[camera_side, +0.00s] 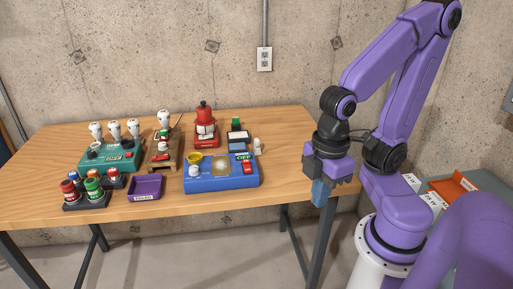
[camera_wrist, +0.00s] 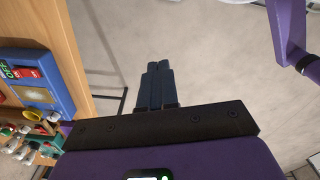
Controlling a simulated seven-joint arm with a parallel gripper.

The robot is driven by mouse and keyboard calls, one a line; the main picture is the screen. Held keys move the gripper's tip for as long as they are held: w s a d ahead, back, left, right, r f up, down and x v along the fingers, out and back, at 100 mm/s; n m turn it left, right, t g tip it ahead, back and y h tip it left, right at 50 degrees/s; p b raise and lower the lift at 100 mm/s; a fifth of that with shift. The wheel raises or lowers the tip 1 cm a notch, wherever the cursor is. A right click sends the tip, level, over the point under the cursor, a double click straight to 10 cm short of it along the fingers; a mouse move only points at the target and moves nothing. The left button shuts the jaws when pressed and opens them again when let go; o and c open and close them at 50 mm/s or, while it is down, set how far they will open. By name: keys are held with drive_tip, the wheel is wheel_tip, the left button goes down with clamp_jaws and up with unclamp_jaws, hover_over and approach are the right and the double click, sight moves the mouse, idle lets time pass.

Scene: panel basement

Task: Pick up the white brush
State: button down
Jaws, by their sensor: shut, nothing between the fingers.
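My gripper (camera_side: 321,196) hangs at the right edge of the wooden table (camera_side: 285,140), fingers pointing down, shut and empty. In the wrist view its two dark fingers (camera_wrist: 159,68) lie side by side over bare floor. I cannot make out a clear white brush. Several small white-topped pieces stand on the panels at the left and back of the table. A small white piece (camera_side: 257,145) stands just behind the right end of the blue panel (camera_side: 222,181). Its exact shape is too small to tell. All of these are well to the left of my gripper.
A green panel (camera_side: 108,155), a red device (camera_side: 205,136), a purple tray (camera_side: 146,187) and a dark rack (camera_side: 87,203) of coloured pieces crowd the table's left and middle. The right part of the tabletop is clear. A concrete wall (camera_side: 150,60) stands behind.

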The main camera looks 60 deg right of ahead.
drive_tip(key=c, duration=0.8)
unclamp_jaws()
drive_tip(key=w+d+r+m, duration=0.2)
drive_tip(key=w+m, duration=0.4)
drive_tip(key=w, duration=0.6)
drive_tip(key=w+d+r+m, duration=0.2)
drive_tip(key=w+m, duration=0.4)
drive_tip(key=w, duration=0.7)
drive_tip(key=m, duration=1)
hover_over(257, 138)
wheel_tip(257, 138, down, 2)
drive_tip(key=f, duration=1.2)
drive_tip(key=shift+s+a+f, duration=0.15)
drive_tip(key=shift+a, duration=0.15)
drive_tip(key=shift+d+f, duration=0.2)
drive_tip(key=shift+f, duration=2.35)
